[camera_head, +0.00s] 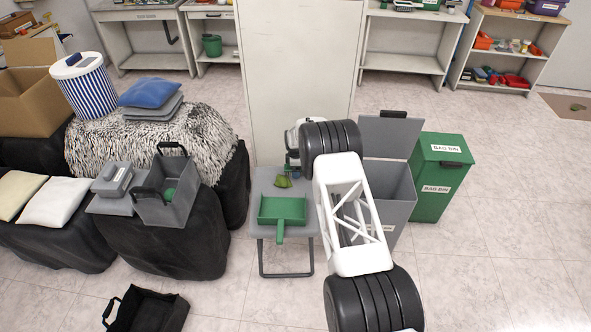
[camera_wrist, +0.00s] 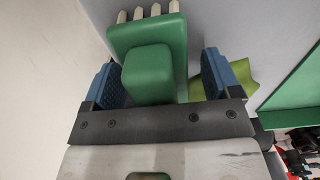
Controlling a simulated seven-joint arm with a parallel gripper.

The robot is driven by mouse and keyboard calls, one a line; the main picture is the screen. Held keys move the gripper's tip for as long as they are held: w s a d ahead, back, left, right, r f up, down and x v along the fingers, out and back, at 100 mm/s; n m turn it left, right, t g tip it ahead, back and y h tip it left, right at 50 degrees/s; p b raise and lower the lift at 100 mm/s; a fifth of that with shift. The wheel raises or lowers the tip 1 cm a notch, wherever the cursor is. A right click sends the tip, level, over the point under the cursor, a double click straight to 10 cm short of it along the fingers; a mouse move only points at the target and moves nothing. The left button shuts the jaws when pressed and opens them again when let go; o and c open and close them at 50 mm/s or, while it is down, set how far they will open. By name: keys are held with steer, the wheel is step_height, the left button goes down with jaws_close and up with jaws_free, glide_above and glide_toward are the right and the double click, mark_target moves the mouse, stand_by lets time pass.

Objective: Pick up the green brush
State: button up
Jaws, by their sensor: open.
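The green brush (camera_wrist: 150,30), with cream bristle tufts along its far edge, lies on the small grey stool (camera_head: 262,188) in the wrist view. Its raised green block (camera_wrist: 148,75) is between my two blue finger pads. My gripper (camera_wrist: 160,78) is open, one finger on each side, with small gaps showing. In the head view my gripper (camera_head: 292,166) is over the back of the stool, and my arm and gripper hide most or all of the brush.
A green dustpan (camera_head: 281,211) lies at the stool's front, its handle over the edge. A crumpled olive-green piece (camera_head: 283,181) is near my gripper, also in the wrist view (camera_wrist: 236,76). A grey open bin (camera_head: 397,185) and a green bin (camera_head: 440,176) stand right.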

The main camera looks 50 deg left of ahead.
steer(key=c, duration=1)
steer(key=shift+r, duration=0.2)
steer(key=shift+c, duration=0.2)
steer(key=shift+r, duration=4.85)
steer(key=o, duration=0.4)
steer(key=shift+c, duration=1.4)
steer(key=shift+s+a, duration=1.8)
steer(key=shift+s, duration=0.1)
